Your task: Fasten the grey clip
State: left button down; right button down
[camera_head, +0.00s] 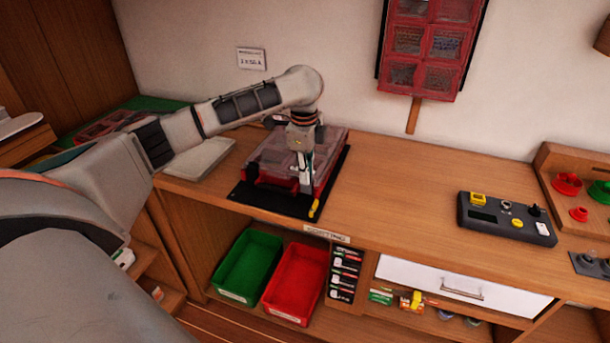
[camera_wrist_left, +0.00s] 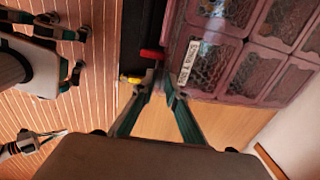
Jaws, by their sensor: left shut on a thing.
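A case (camera_head: 308,148) with a clear lid and a red base lies on the black mat (camera_head: 262,202) on the workbench. In the left wrist view, the case (camera_wrist_left: 212,41) shows its compartments and a white label. My left gripper (camera_head: 305,184) points down at the case's front edge. In the wrist view its fingers (camera_wrist_left: 156,84) are closed together beside a red piece (camera_wrist_left: 152,54) and a yellow piece (camera_wrist_left: 131,79). I cannot make out the grey clip; the fingertips may hide it. Parts that look like my right gripper (camera_wrist_left: 72,62) show at the left of the wrist view.
A dark control box (camera_head: 506,219) stands on the bench to the right. A green bin (camera_head: 247,268) and a red bin (camera_head: 295,284) sit on the shelf below. A red rack (camera_head: 428,45) hangs on the wall. The bench between case and control box is clear.

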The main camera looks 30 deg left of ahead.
pick_arm(q)
jog(key=shift+w+a+g, duration=0.1)
jog(key=shift+w+g, duration=0.25)
jog(key=shift+g, duration=0.15)
pick_arm(e)
jog(key=shift+d, duration=0.1)
jog(key=shift+d+f, duration=0.1)
jog(key=shift+d, duration=0.15)
pick_arm(q)
jog(key=c, duration=2)
grip_release()
pick_arm(e)
jog(key=shift+a, duration=0.1)
pick_arm(q)
notch_tip(320, 180, up, 12)
jog(key=shift+w, duration=0.15)
pick_arm(e)
jog(key=shift+a, duration=0.1)
